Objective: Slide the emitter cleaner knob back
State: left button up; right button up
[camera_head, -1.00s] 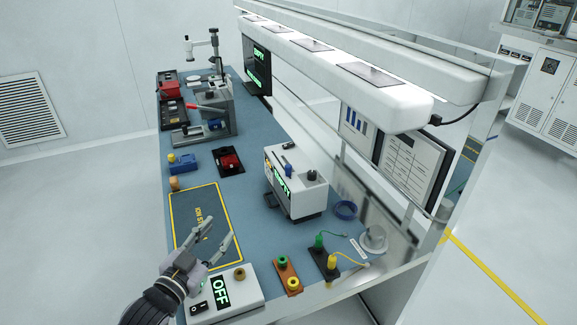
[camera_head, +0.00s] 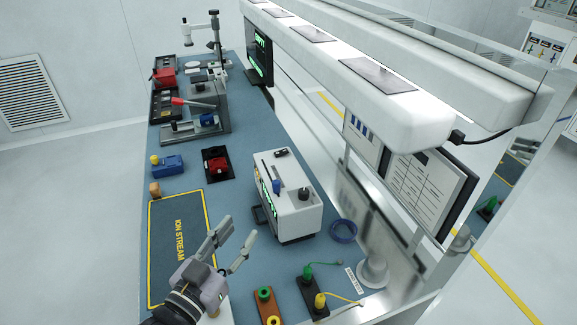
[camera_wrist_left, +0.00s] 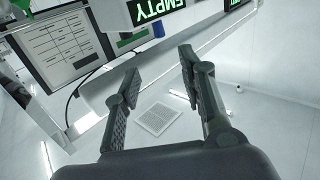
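A white box (camera_head: 297,220) with a lit green display stands on the blue bench mat in the head view. A blue knob (camera_head: 277,187) stands up from a slot in its top, which I take for the emitter cleaner knob. A black round knob (camera_head: 303,194) sits to its right. My left gripper (camera_head: 238,230) is open and empty, in front and to the left of the box, apart from it. In the left wrist view the open fingers (camera_wrist_left: 157,75) have nothing between them; a green display (camera_wrist_left: 160,8) reading EMPTY is at the top. My right gripper is not in view.
Orange and black terminal blocks (camera_head: 268,305) and a blue ring (camera_head: 343,231) lie near the box. A black mat marked ION STREAM (camera_head: 168,235) is left of my gripper. The white overhead bar (camera_head: 385,105) runs above the bench's right side.

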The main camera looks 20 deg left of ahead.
pick_arm(q)
jog(key=p, duration=0.2)
send_near(274, 185)
jog(key=w+p, duration=0.1)
jog(key=w, duration=0.2)
jog(key=w+d, duration=0.1)
jog(key=w, duration=0.2)
jog(key=w+d+p, duration=0.1)
jog(key=w, duration=0.3)
jog(key=shift+r+p, duration=0.1)
jog(key=shift+p, duration=0.2)
jog(key=shift+w+d, duration=0.1)
jog(key=shift+w, duration=0.3)
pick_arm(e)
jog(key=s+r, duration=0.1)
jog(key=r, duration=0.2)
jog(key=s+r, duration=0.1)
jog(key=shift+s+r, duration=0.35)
pick_arm(q)
jog(key=shift+c, duration=0.5)
